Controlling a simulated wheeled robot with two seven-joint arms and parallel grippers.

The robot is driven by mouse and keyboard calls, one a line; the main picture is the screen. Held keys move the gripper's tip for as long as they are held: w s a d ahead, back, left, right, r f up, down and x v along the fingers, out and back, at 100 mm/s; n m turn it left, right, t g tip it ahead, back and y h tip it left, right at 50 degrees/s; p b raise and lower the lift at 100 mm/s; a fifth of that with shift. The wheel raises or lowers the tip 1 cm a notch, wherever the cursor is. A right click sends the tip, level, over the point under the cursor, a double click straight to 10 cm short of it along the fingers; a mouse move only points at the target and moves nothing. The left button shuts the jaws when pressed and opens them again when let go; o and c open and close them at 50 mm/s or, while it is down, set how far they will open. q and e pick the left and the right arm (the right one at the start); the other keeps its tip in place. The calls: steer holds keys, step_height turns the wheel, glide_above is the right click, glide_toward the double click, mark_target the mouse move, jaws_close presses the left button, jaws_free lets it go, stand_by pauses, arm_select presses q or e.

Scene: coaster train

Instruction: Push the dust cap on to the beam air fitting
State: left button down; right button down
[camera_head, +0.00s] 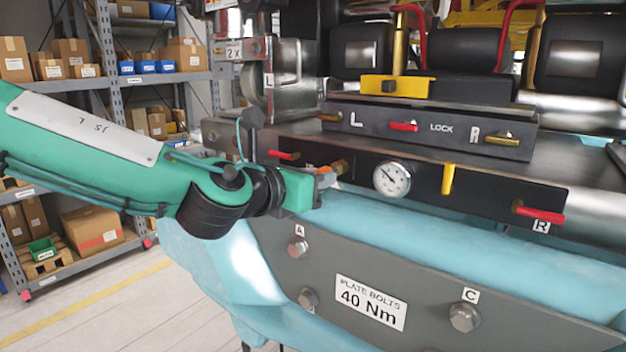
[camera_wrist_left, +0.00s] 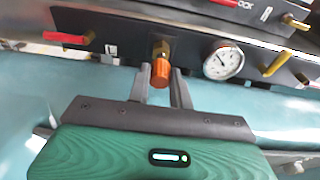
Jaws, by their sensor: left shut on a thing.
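The dust cap (camera_wrist_left: 160,73) is a small orange cylinder between the fingers of my left gripper (camera_wrist_left: 159,80). The brass air fitting (camera_wrist_left: 161,48) sticks out of the black panel, in line with the cap's far end. The cap appears to meet the fitting, but I cannot tell how far it is on. In the head view my left gripper (camera_head: 318,183) reaches the panel from the left. A little orange of the cap (camera_head: 325,170) shows there, beside the brass fitting (camera_head: 341,166). My right gripper is not in view.
A pressure gauge (camera_head: 391,179) and a yellow lever (camera_head: 448,179) are right of the fitting. Red handles (camera_head: 283,155) (camera_head: 540,213) sit toward the panel's ends. Below is the blue beam (camera_head: 430,223) with a bolted grey plate (camera_head: 430,292). Shelves (camera_head: 170,78) stand at the left.

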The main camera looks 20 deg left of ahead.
arm_select(q)
steer(key=shift+b+x, duration=0.6)
steer(key=shift+x, duration=0.55)
steer(key=shift+r, duration=0.2)
steer(key=c, duration=1.2)
jaws_free()
steer(key=shift+w, duration=0.1)
steer(key=shift+o, duration=0.2)
steer(key=shift+b+v, duration=0.3)
steer(key=shift+v, duration=0.45)
steer(key=b+v, duration=0.2)
steer(key=v, duration=1)
steer(key=shift+s, duration=0.2)
steer(key=shift+f, duration=0.1)
